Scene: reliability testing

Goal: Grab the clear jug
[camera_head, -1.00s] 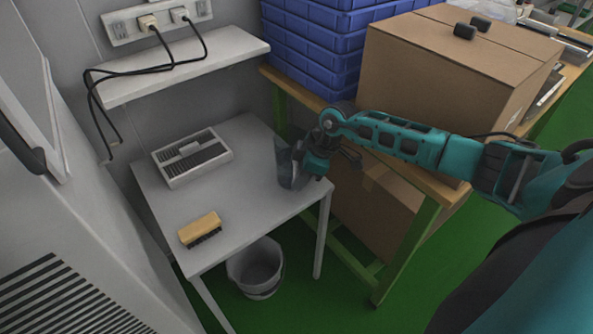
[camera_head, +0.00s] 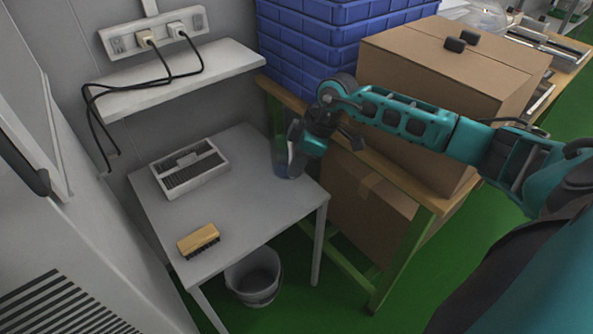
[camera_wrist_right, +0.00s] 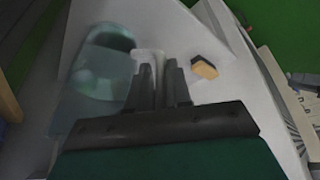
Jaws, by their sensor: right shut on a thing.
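The clear jug (camera_head: 284,163) is a see-through bluish vessel near the right back edge of the grey table (camera_head: 245,205). My right gripper (camera_head: 300,142) is at the jug's right side and shut on its handle. In the right wrist view the jug (camera_wrist_right: 98,75) stands left of the fingers, and its pale handle lies between the fingers of the right gripper (camera_wrist_right: 160,68). The jug looks raised a little above the table; its base is partly hard to make out. My left gripper is not in view.
A grey slotted box (camera_head: 190,168) and a yellow-backed brush (camera_head: 198,241) lie on the table. A bucket (camera_head: 253,278) is beneath it. Blue crates (camera_head: 310,50) and a cardboard box (camera_head: 440,70) stand on the bench to the right. A wall shelf (camera_head: 180,80) overhangs behind.

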